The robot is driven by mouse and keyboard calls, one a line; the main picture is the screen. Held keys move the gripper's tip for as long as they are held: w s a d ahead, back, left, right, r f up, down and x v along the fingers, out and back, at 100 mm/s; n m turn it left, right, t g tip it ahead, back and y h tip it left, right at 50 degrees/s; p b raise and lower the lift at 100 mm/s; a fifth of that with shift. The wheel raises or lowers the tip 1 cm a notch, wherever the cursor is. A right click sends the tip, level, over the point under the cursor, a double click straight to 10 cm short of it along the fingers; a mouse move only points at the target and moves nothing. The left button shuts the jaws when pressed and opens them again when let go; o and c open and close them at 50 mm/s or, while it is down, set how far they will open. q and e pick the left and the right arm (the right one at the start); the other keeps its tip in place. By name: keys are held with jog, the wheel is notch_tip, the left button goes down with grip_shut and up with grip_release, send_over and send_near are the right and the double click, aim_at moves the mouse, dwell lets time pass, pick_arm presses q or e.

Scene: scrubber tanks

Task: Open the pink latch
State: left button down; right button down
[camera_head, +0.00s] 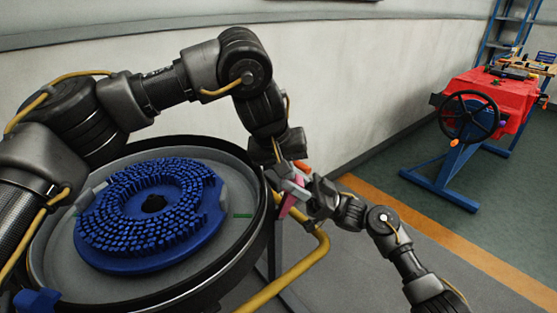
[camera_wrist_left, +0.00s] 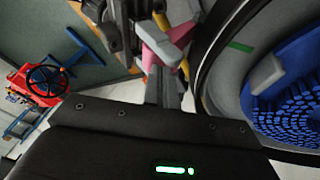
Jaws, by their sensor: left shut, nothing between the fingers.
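The pink latch (camera_head: 287,205) is at the right rim of the round tank (camera_head: 262,215). It also shows in the left wrist view (camera_wrist_left: 172,52), partly covered by grey parts. My left gripper (camera_head: 277,178) reaches down over the rim from above and is shut and empty, close beside the latch. In the left wrist view its fingers (camera_wrist_left: 165,88) point at the latch; I cannot tell whether they touch it. My right gripper (camera_head: 308,192) comes from the lower right and is close to the latch's outer side. Its fingers are too small and overlapped to read.
A blue round brush (camera_head: 150,255) lies inside the tank. A yellow pipe (camera_head: 300,268) runs beside the tank on the right. An orange part (camera_head: 302,166) is just behind the grippers. A red machine with a black handwheel (camera_head: 468,117) stands at the back right. Floor between is clear.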

pick_arm(q)
jog(key=shift+d+f, duration=0.15)
jog(key=shift+f, duration=0.05)
pick_arm(e)
jog(key=shift+f, duration=0.1)
